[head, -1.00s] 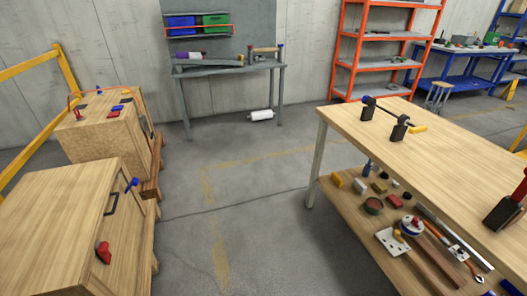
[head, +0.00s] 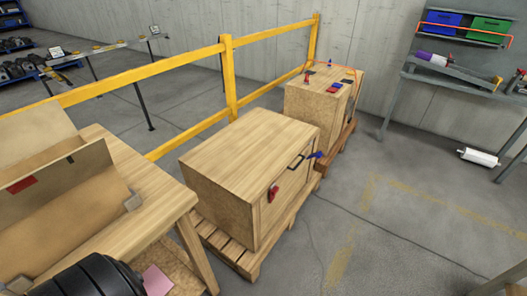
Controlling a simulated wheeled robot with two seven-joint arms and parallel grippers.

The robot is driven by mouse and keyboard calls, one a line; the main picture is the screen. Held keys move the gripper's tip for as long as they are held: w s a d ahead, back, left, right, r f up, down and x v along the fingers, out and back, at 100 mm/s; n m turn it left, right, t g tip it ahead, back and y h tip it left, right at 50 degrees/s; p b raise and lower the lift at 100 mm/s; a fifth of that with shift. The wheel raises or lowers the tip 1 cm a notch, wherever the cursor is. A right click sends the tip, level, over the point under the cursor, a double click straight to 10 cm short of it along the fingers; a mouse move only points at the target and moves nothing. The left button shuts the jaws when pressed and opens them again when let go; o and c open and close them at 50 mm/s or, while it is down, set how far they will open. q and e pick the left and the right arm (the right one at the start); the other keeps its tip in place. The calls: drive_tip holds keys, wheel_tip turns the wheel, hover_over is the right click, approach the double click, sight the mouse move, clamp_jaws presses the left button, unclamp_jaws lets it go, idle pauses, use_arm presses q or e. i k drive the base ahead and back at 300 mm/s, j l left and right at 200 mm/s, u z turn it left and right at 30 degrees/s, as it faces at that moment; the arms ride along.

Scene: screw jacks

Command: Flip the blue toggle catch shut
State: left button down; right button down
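A blue toggle catch (head: 317,155) sits at the upper right edge of the near wooden crate's (head: 233,146) door side, and its lever sticks outward. A red catch (head: 273,192) sits lower on the same crate, toward the left corner. A dark handle (head: 296,161) is between them. A second wooden crate (head: 312,98) behind has small red and blue parts (head: 334,87) on its top, too small to tell apart. Neither gripper shows in the view.
The near crate stands on a wooden pallet (head: 232,252). A yellow railing (head: 190,60) runs behind the crates. A wooden table (head: 140,185) with an open box stands at left. A grey bench (head: 455,78) is at far right.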

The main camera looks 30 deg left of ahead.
sight(318, 155)
drive_tip(key=u, duration=0.65)
drive_tip(key=i+u, duration=0.1)
drive_tip(key=u, duration=0.5)
drive_tip(key=l+u, duration=0.1)
drive_tip(key=u, duration=0.55)
drive_tip(key=l+u, duration=0.1)
drive_tip(key=u, duration=0.5)
drive_tip(key=l+u, duration=0.1)
drive_tip(key=u, duration=1.15)
drive_tip(key=l+u, duration=0.15)
drive_tip(key=u, duration=1.15)
drive_tip(key=k+l+z, duration=0.1)
drive_tip(key=k+z, duration=0.35)
drive_tip(key=z, duration=0.95)
drive_tip(key=k+z, duration=0.1)
drive_tip(key=z, duration=0.9)
drive_tip(key=l+z, duration=0.1)
drive_tip(key=z, duration=0.35)
drive_tip(key=l+z, duration=0.1)
drive_tip(key=z, duration=0.4)
